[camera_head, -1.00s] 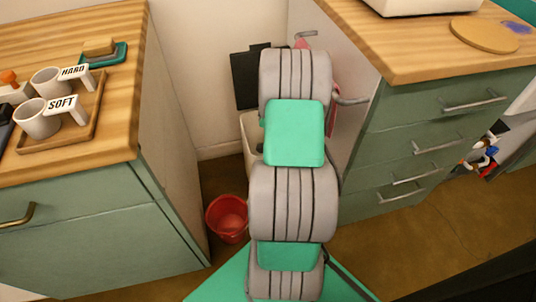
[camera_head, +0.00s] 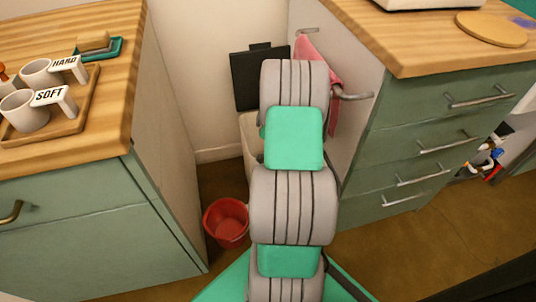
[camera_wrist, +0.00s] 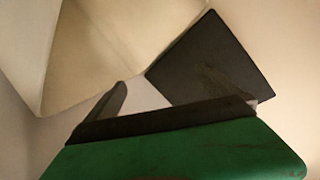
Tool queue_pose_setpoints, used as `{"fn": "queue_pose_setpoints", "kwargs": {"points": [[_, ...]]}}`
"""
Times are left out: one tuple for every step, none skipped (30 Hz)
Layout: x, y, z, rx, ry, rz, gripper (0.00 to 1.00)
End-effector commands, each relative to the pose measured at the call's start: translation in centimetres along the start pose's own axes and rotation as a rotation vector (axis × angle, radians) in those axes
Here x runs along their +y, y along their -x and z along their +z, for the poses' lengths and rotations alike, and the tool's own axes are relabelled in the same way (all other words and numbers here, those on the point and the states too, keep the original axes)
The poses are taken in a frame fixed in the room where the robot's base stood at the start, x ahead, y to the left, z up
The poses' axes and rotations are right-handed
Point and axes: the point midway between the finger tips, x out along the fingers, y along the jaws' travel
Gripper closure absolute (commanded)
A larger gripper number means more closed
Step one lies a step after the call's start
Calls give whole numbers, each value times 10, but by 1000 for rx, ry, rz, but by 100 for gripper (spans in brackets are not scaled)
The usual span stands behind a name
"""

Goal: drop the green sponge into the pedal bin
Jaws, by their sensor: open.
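The pedal bin stands in the gap between the cabinets, with its dark lid (camera_head: 250,84) raised and its pale body (camera_head: 247,132) mostly hidden behind my arm in the head view. The lid also shows as a dark square in the wrist view (camera_wrist: 232,62). My gripper (camera_wrist: 162,77) shows two dark fingers spread apart in the wrist view, with nothing visible between them. My arm hides it in the head view. I see no loose green sponge in either view; the green band low in the wrist view appears to be part of my gripper.
A red bucket (camera_head: 227,222) stands on the floor left of my arm. A pink cloth (camera_head: 322,62) hangs beside the right cabinet (camera_head: 425,140).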

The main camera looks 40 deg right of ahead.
Motion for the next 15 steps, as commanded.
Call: {"fn": "queue_pose_setpoints", "kwargs": {"points": [[0, 1, 0, 0, 0, 0, 0], [0, 3, 0, -1, 0, 0, 0], [0, 7, -1, -2, -1, 1, 0], [-1, 11, -2, -1, -1, 1, 0], [-1, 16, -3, 0, -1, 1, 0], [-1, 24, -4, 0, 0, 2, 0], [-1, 30, -4, 0, -1, 2, 0], [-1, 37, -4, -1, -2, 2, 0], [-1, 46, -4, 1, -1, 2, 0], [-1, 52, -4, 0, -1, 2, 0], [-1, 58, -3, -1, -2, 2, 0], [-1, 64, -3, 1, -1, 2, 0], [0, 68, -3, 1, -2, 2, 0], [0, 72, -2, 0, -1, 2, 0], [0, 75, -2, 0, -1, 1, 0]]}}
